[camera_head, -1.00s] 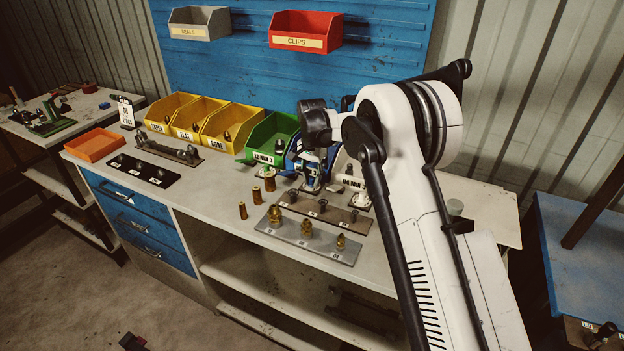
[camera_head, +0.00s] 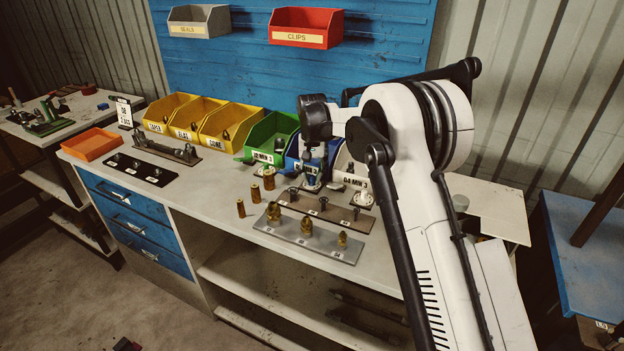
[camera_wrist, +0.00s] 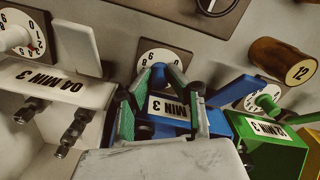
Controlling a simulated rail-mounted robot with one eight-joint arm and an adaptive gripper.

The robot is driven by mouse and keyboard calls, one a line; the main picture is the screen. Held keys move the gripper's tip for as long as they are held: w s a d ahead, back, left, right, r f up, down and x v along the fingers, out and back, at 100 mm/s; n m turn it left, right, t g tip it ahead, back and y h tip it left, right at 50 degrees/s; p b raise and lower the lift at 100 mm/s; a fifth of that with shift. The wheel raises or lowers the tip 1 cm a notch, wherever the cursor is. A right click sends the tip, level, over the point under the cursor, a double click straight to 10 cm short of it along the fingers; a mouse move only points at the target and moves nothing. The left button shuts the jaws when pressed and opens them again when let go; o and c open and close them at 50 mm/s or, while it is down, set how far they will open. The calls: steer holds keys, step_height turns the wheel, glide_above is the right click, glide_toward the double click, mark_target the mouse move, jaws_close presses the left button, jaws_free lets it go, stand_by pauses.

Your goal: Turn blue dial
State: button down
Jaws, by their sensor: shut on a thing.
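The blue dial has a round white numbered face (camera_wrist: 160,58) in front of the blue bin (camera_wrist: 170,110) marked "MIN 3". In the wrist view my gripper (camera_wrist: 167,73) has its green-padded fingers brought together at the dial's knob, shut on it. The fingers hide most of the knob, and its pointer setting cannot be read. In the head view my gripper (camera_head: 313,170) points down over the dial at the front of the blue bin (camera_head: 292,163), and the dial is mostly hidden.
A green bin (camera_head: 270,138) with its dial (camera_wrist: 265,98) and a white bin (camera_head: 345,165) with its dial (camera_wrist: 20,35) flank the blue one closely. A brass cylinder marked 12 (camera_wrist: 275,58) stands nearby. A grey plate of brass fittings (camera_head: 280,232) lies in front.

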mark_target(312, 176)
stand_by(0.4)
steer(key=c, duration=1.7)
jaws_free()
steer(key=shift+o, duration=0.2)
step_height(312, 176, up, 12)
